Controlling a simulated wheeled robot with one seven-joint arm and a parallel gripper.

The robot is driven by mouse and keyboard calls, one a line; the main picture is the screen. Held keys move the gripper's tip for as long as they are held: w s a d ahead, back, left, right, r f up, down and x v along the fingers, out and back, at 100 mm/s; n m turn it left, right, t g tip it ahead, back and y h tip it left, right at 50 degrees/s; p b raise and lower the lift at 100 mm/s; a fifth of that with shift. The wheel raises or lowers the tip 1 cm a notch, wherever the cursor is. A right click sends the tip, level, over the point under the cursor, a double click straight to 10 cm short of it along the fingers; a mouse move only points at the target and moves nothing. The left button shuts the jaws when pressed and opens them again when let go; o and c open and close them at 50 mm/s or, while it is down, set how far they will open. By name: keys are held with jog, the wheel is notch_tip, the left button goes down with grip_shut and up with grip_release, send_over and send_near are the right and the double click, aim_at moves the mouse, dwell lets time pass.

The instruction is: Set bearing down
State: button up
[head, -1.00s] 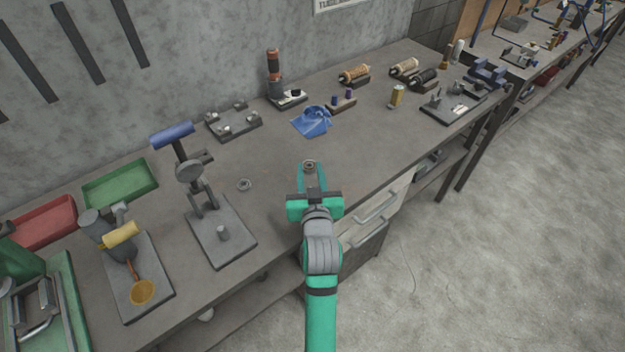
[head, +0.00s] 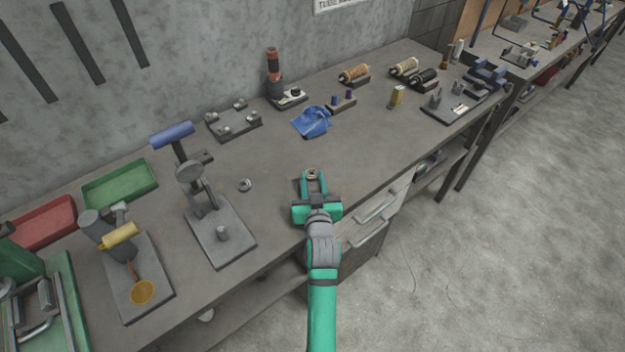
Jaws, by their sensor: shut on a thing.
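The bearing (head: 312,174) is a small metal ring with a dark centre, in the middle of the head view. My gripper (head: 313,178) is shut on it, with a green finger on either side. The bearing is over the front part of the workbench (head: 290,150); I cannot tell whether it touches the top or hangs just above it. A second small ring (head: 245,185) lies on the bench to the left, beside the arbor press.
The arbor press (head: 215,228) with a blue handle stands at left. Green (head: 120,185) and red (head: 42,224) trays lie further left. A blue cloth (head: 312,121) and spools (head: 355,73) are behind. Bench top around my gripper is clear.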

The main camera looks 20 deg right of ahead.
jog(key=shift+f, duration=0.1)
jog(key=o, duration=1.1)
jog(key=shift+o, duration=0.2)
jog(key=v, duration=1.2)
